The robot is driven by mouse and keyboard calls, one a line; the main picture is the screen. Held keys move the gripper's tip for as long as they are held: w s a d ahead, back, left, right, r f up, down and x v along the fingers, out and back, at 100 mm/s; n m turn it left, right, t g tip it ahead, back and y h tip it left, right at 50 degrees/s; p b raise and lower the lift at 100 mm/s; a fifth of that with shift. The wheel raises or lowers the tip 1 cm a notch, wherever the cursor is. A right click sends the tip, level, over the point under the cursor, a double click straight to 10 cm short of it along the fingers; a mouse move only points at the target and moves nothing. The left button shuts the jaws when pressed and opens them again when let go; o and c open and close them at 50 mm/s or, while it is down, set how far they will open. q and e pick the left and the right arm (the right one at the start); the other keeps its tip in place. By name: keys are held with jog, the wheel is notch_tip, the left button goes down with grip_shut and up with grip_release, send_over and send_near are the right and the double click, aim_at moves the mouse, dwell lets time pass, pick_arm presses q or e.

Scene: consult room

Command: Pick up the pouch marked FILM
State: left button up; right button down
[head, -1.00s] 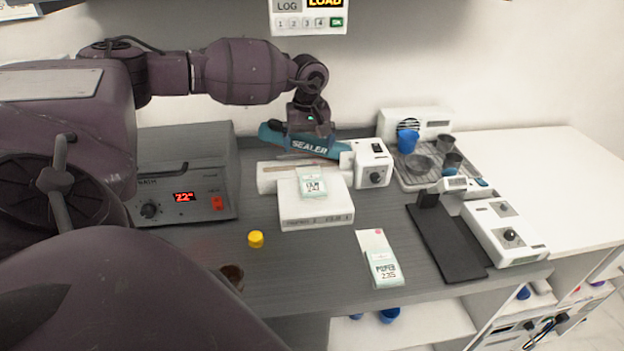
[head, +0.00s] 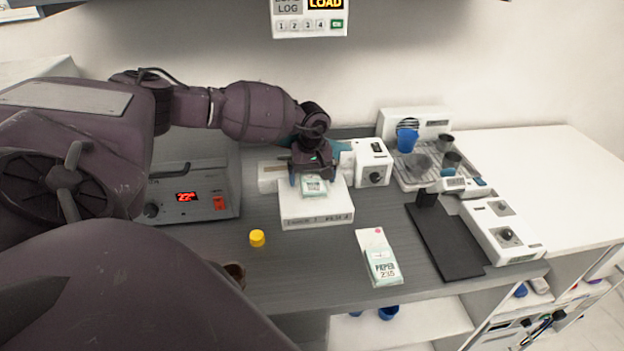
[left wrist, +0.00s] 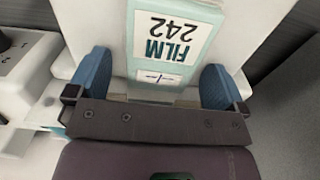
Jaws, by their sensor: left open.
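The pouch marked FILM (head: 314,186) lies on the white box in front of the sealer. In the left wrist view the FILM pouch (left wrist: 178,40) shows its label "FILM 242" upside down, between my two blue fingers. My left gripper (head: 312,181) is open just over the pouch; its fingers (left wrist: 158,80) stand on either side of the pouch's near end. I cannot tell whether they touch it. The white box (head: 318,218) bears the pouch. A second pouch, marked PAPER (head: 379,257), lies on the grey counter to the right. My right gripper is not in view.
The white sealer (head: 373,163) stands just behind and right of the box. A grey heating unit (head: 190,180) with a red display is at left. A yellow cap (head: 257,238), a black pad (head: 445,240) and a tray with cups (head: 410,180) are around. The counter front is mostly clear.

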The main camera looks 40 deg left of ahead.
pick_arm(q)
jog(key=c, duration=1.1)
jog(key=shift+o, duration=0.2)
